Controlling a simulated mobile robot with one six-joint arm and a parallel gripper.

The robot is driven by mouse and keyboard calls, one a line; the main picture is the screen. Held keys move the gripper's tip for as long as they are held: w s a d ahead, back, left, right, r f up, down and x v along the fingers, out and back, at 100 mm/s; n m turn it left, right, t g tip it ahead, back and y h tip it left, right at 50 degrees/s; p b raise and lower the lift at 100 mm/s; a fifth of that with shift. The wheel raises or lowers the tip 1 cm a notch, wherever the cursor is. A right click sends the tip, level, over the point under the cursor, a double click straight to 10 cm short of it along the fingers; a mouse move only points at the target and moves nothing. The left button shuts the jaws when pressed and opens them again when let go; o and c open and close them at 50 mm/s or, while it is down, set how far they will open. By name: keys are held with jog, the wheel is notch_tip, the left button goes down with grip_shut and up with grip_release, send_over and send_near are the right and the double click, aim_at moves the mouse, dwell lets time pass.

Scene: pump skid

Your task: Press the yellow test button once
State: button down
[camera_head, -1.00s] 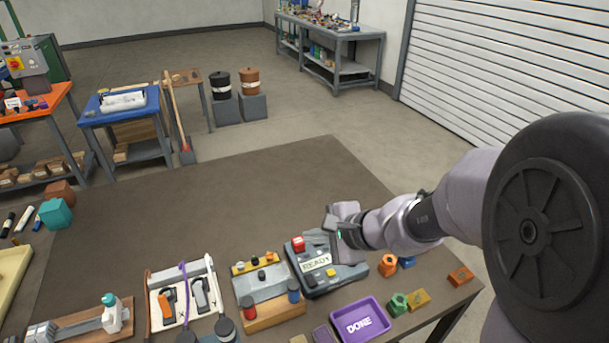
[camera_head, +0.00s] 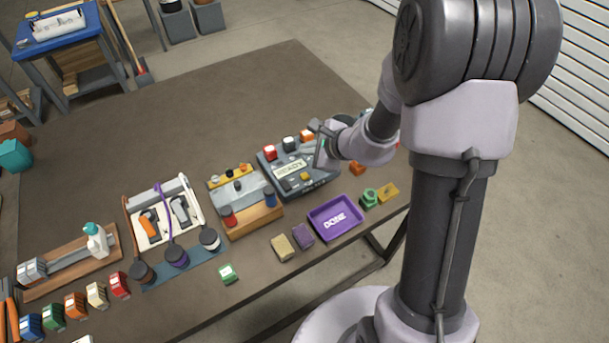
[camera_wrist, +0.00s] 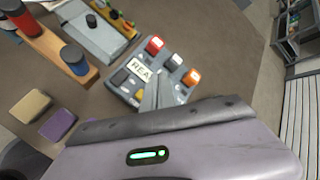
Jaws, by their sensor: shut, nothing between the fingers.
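The grey control panel (camera_head: 270,172) lies on the table with a READY display (camera_head: 290,169). Its yellow button (camera_head: 305,177) is at the lower front, beside a dark button (camera_head: 287,184). My gripper (camera_head: 319,162) is shut and empty, pointing down over the right part of the panel. Its tips are close to the yellow button, to its right in the head view; I cannot tell their height. In the wrist view the shut fingers (camera_wrist: 160,84) cover part of the panel (camera_wrist: 116,91), and the yellow button (camera_wrist: 138,96) shows just left of them.
Red (camera_head: 270,152), black (camera_head: 290,142) and orange (camera_head: 307,136) controls stand along the panel's back edge. A purple DONE tray (camera_head: 345,231) is in front. A block with red and blue knobs (camera_head: 255,222) stands at left. The table behind is clear.

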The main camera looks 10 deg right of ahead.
aim_at(307, 177)
notch_tip(307, 177, down, 8)
jog(key=b, duration=0.5)
jog(key=shift+r, duration=0.25)
jog(key=shift+f+b, duration=0.15)
jog(key=shift+b, duration=0.35)
jog(key=shift+f, duration=0.1)
dwell(0.9)
jog(key=shift+f+b, duration=0.35)
jog(key=shift+b, duration=0.3)
jog(key=shift+f+b, duration=0.45)
jog(key=shift+b, duration=0.15)
dwell(0.5)
jog(key=shift+r, duration=0.15)
jog(key=shift+r+p, duration=0.55)
jog(key=shift+r, duration=0.2)
